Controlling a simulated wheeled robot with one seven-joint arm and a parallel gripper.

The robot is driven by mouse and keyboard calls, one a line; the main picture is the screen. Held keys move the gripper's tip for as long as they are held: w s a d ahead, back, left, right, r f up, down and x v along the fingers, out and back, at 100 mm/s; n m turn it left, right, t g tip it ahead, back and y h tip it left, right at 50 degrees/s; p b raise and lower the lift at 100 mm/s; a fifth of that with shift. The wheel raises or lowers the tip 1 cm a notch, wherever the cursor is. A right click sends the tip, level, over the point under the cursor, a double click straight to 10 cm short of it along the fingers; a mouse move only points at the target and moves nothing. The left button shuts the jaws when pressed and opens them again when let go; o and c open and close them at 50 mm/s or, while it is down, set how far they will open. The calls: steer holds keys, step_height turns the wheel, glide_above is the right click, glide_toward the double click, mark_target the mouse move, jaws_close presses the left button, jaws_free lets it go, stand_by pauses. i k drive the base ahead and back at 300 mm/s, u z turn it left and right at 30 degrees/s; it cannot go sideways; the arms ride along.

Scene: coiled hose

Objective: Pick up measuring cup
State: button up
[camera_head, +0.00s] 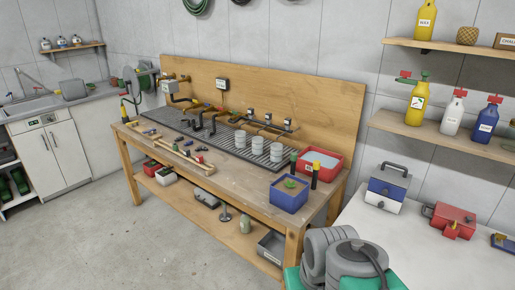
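I cannot make out a measuring cup for certain. Three small pale cylindrical vessels stand in a row on the dark slatted grate of the workbench: a left one (241,138), a middle one (258,145) and a right one (277,152). They are too small to tell whether one is a measuring cup. My gripper is not in view. Rounded grey and green parts at the bottom right look like my own arm, and no fingers show there.
The wooden workbench (220,172) holds a blue box (288,196), a red tray (337,171) and pipe fittings. A white table (405,232) at right carries a blue-and-white box (386,190) and a red case (452,219). Grey floor (120,240) is clear before the bench.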

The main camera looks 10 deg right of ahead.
mark_target(258, 142)
steer(key=u, duration=0.6)
steer(key=i, duration=0.75)
steer(key=u, duration=1)
steer(key=i, duration=2.25)
steer(key=z, duration=1.4)
steer(key=i, duration=0.75)
steer(key=z, duration=0.7)
steer(key=i, duration=0.45)
steer(key=u, duration=0.05)
